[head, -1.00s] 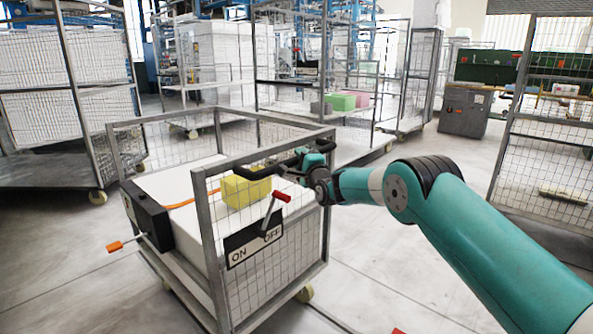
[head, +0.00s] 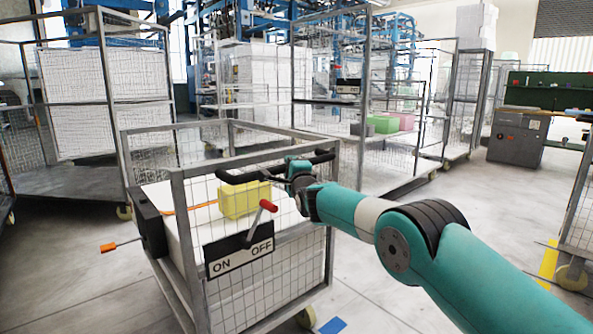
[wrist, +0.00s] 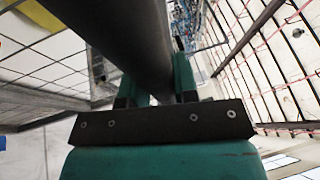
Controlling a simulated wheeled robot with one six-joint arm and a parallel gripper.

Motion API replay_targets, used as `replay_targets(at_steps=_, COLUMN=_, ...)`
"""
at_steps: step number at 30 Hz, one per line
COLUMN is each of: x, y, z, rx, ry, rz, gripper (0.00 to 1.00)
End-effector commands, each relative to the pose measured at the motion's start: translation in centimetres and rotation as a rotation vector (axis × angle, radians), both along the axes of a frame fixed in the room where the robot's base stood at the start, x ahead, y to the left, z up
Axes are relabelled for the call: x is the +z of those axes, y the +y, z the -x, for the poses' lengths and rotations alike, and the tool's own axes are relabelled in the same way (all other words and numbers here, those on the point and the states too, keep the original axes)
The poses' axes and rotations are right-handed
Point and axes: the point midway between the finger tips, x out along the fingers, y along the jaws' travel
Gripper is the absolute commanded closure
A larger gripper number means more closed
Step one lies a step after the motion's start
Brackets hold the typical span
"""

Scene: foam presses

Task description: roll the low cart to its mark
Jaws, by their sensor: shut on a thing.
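The low cart (head: 190,245) is a grey mesh-sided frame on casters, at the lower left centre of the head view. Its black push handle (head: 243,176) stands out at the near top side. My gripper (head: 293,166) is shut on this handle; the wrist view shows the dark bar (wrist: 125,35) between my fingers (wrist: 160,92). A red-knobbed lever (head: 258,222) leans toward OFF on the ON/OFF plate (head: 240,252). A white block and a yellow block (head: 243,200) lie inside. A blue patch (head: 332,326) is on the floor by the near right caster; whether it is the mark, I cannot tell.
A tall mesh cart (head: 125,150) stands behind at left. Another tall cart (head: 362,120) with pink, green and dark blocks stands behind at right. A grey cabinet (head: 517,137) is farther right. A yellow floor patch (head: 549,262) lies by the right-edge cart. Open floor lies between.

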Motion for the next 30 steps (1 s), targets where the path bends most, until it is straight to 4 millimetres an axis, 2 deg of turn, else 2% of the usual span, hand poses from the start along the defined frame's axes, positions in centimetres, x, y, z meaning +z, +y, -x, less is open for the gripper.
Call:
replay_targets(at_steps=14, x=0.1, y=0.9, z=0.1, rx=-0.002, ry=-0.001, rz=0.001, gripper=1.0)
replay_targets(at_steps=15, x=0.1, y=0.9, z=0.1, rx=-0.001, ry=-0.001, rz=0.002, gripper=0.63)
replay_targets(at_steps=17, x=0.1, y=0.9, z=0.1, rx=0.0, ry=0.0, rz=0.001, gripper=0.5)
replay_targets(at_steps=18, x=0.1, y=1.0, z=0.1, rx=0.001, ry=0.0, rz=0.001, gripper=0.47)
replay_targets(at_steps=30, x=-0.1, y=0.9, z=0.5, rx=0.002, ry=0.002, rz=0.001, gripper=0.47)
